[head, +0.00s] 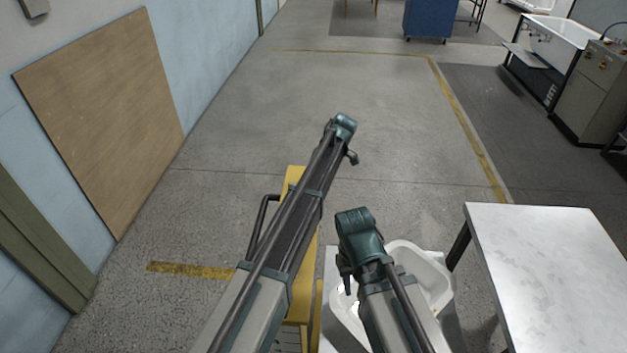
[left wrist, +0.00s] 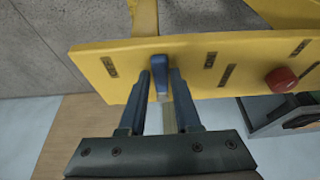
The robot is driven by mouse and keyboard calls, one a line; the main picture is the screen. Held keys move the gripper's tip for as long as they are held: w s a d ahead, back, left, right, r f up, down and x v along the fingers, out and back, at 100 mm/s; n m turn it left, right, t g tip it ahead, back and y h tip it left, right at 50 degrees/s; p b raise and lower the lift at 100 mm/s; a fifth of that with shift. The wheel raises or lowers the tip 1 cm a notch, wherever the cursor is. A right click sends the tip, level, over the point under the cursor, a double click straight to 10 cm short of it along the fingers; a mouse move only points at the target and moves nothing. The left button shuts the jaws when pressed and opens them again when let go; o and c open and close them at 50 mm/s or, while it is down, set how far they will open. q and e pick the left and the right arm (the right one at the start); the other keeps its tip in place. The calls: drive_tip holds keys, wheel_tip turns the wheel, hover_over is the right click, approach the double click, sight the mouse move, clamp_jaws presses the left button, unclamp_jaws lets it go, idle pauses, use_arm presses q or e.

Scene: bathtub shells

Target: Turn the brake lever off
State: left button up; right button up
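In the left wrist view a blue lever (left wrist: 161,76) sticks out from the front of a yellow panel (left wrist: 115,72). My left gripper (left wrist: 160,78) is open, with one finger on each side of the lever's lower end. A narrow gap seems to show beside the lever; contact is not clear. In the head view the yellow frame (head: 293,183) is mostly hidden behind my left arm, and the lever does not show. My right gripper (head: 347,285) hangs low beside a white tub; its fingers are too small and dark to read.
A red knob (left wrist: 281,80) sits to the right on the yellow panel. A white tub (head: 433,278) is below my right arm, and a white-topped table (head: 550,265) stands at the right. A brown board (head: 105,120) leans on the left wall. The floor ahead is clear.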

use_arm(q)
drive_tip(key=shift+o, duration=1.4)
drive_tip(key=shift+r, duration=0.1)
drive_tip(key=p+v, duration=1.2)
drive_tip(key=v, duration=0.1)
drive_tip(key=shift+d+r+p, duration=0.15)
drive_tip(key=shift+r+p, duration=0.05)
drive_tip(key=shift+p, duration=0.2)
